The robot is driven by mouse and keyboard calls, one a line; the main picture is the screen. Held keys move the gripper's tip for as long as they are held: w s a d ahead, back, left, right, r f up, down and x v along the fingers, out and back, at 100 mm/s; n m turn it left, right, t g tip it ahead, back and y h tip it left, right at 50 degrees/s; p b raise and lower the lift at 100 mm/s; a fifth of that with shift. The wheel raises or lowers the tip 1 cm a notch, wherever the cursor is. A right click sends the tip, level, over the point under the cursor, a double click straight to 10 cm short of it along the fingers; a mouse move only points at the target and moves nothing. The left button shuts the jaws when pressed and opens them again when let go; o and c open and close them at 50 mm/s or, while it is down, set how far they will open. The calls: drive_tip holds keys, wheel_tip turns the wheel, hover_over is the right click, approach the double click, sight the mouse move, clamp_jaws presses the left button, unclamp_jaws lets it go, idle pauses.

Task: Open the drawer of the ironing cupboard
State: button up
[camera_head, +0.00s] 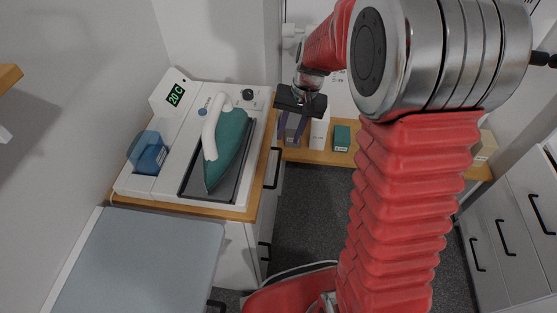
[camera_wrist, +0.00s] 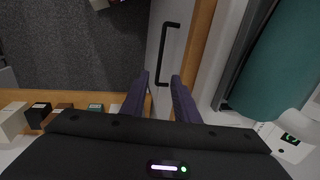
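The ironing cupboard (camera_head: 258,195) is white with a wooden top edge. Its front faces right in the head view. A black bar handle (camera_head: 272,168) is on its upper front, with more black handles lower down. In the wrist view a black handle (camera_wrist: 168,52) on a pale front (camera_wrist: 155,40) lies just beyond the fingertips. The drawer looks shut. My gripper (camera_head: 291,137) hangs above the far end of the cupboard front in the head view. In the wrist view its two purple fingers (camera_wrist: 158,77) are apart and empty, not around the handle.
A steam iron (camera_head: 228,147) rests on its white station (camera_head: 190,115) on the cupboard top, beside my gripper. Several small boxes (camera_head: 342,137) stand on a wooden shelf (camera_head: 330,157) at the back. Grey floor (camera_head: 312,200) is clear before the cupboard. White drawers (camera_head: 510,235) stand at right.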

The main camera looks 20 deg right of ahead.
sight(278, 165)
drive_tip(key=shift+f, duration=0.1)
drive_tip(key=f, duration=0.4)
drive_tip(key=a+f, duration=0.1)
drive_tip(key=f, duration=0.4)
drive_tip(key=w+a+f, duration=0.1)
drive_tip(key=f, duration=0.3)
drive_tip(key=shift+a+f, duration=0.2)
drive_tip(key=shift+a, duration=0.05)
drive_tip(key=shift+c, duration=0.7)
clamp_jaws()
drive_tip(key=shift+a, duration=0.15)
